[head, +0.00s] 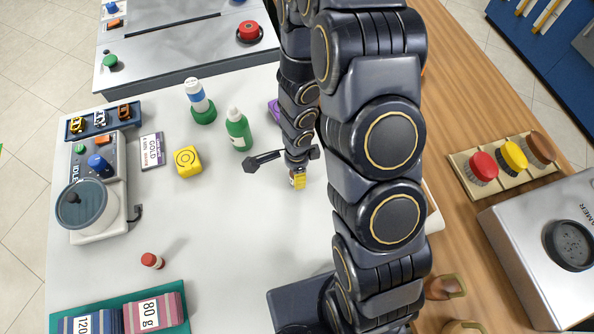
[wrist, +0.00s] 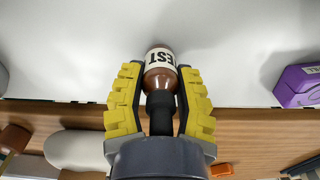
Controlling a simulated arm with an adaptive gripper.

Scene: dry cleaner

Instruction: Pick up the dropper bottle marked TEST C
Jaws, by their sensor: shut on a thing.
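A small brown dropper bottle (wrist: 160,80) with a black top and a white label is between the yellow fingers of my gripper (wrist: 160,105) in the wrist view. The label shows letters reading "EST"; any letter after them is out of sight. The fingers are shut on the bottle around its black top and neck. In the head view my gripper (head: 298,181) is low over the middle of the white table (head: 235,230), and the bottle is mostly hidden by it. I cannot tell whether the bottle touches the table.
A green bottle (head: 238,130), a yellow block (head: 187,161) and a GOLD card (head: 152,151) stand left of my gripper. A purple thing (wrist: 299,86) is close on the right in the wrist view. A small red-capped item (head: 152,260) lies front left. The table between is clear.

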